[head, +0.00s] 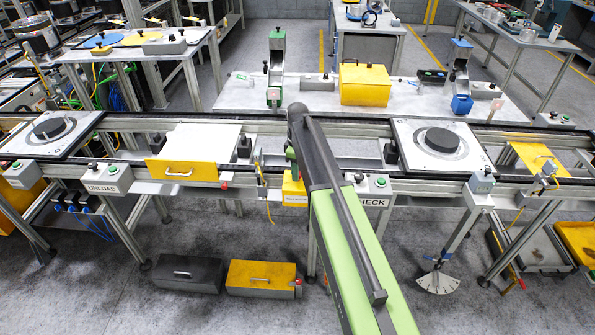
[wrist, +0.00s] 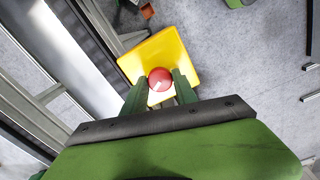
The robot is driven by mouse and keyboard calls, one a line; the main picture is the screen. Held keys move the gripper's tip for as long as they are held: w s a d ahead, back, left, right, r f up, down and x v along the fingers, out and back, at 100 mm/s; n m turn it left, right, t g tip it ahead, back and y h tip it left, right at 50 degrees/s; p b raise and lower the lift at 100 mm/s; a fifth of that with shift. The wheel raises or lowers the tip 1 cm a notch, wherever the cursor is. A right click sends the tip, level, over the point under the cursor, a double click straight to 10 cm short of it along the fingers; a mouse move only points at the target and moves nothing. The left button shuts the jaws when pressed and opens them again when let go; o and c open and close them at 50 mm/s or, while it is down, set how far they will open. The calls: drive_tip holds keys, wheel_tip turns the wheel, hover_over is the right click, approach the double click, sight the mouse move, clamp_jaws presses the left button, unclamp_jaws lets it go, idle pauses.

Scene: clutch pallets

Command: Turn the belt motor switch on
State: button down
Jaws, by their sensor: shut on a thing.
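The belt motor switch appears as a yellow box (wrist: 180,50) with a round red knob (wrist: 160,79) in the wrist view. My gripper (wrist: 159,77) has its two green fingers on either side of the knob and is shut on it. In the head view the yellow box (head: 292,190) shows just left of my green arm, at the front rail of the conveyor. Its label is only partly readable. I cannot tell which way the knob is turned.
The conveyor rail (wrist: 75,50) runs close along the left in the wrist view. In the head view a CHECK control box (head: 379,184) stands right of my arm, and an UNLOAD box (head: 105,180) is at left. Dark and yellow toolboxes (head: 262,277) lie on the floor below.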

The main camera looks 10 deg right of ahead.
drive_tip(key=m, duration=0.5)
drive_tip(key=shift+m, duration=0.3)
idle(0.4)
drive_tip(key=c, duration=1)
unclamp_jaws()
drive_tip(key=shift+o, duration=0.2)
wheel_tip(320, 180, up, 17)
drive_tip(key=p, duration=1.7)
drive_tip(key=shift+r, duration=0.2)
